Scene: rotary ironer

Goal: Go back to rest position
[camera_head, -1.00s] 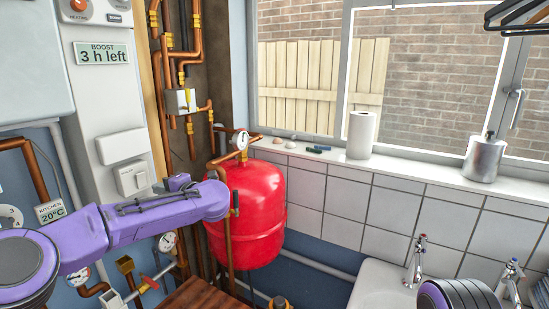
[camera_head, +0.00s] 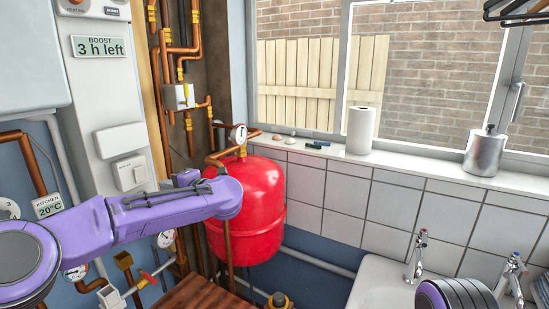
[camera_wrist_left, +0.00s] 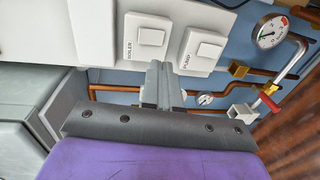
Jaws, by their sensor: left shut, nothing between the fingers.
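My left arm (camera_head: 130,222) is purple and comes in from the left of the head view, bent in front of the pipework. The left gripper is mostly hidden behind the forearm in that view. In the left wrist view, the left gripper (camera_wrist_left: 161,80) is shut and empty. Its grey fingers point towards the wall panel, in line with the gap between the boiler switch (camera_wrist_left: 150,38) and the pump switch (camera_wrist_left: 203,48). I cannot tell how far they are from the panel. Part of my right arm (camera_head: 455,294) shows at the bottom right; its gripper is out of view.
A red tank (camera_head: 258,205) hangs right beside my left forearm, with copper pipes (camera_head: 193,60) and a gauge (camera_wrist_left: 270,32) close by. A white sink (camera_head: 375,285) with taps is at the lower right. A paper roll (camera_head: 360,130) and metal canister (camera_head: 485,152) stand on the sill.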

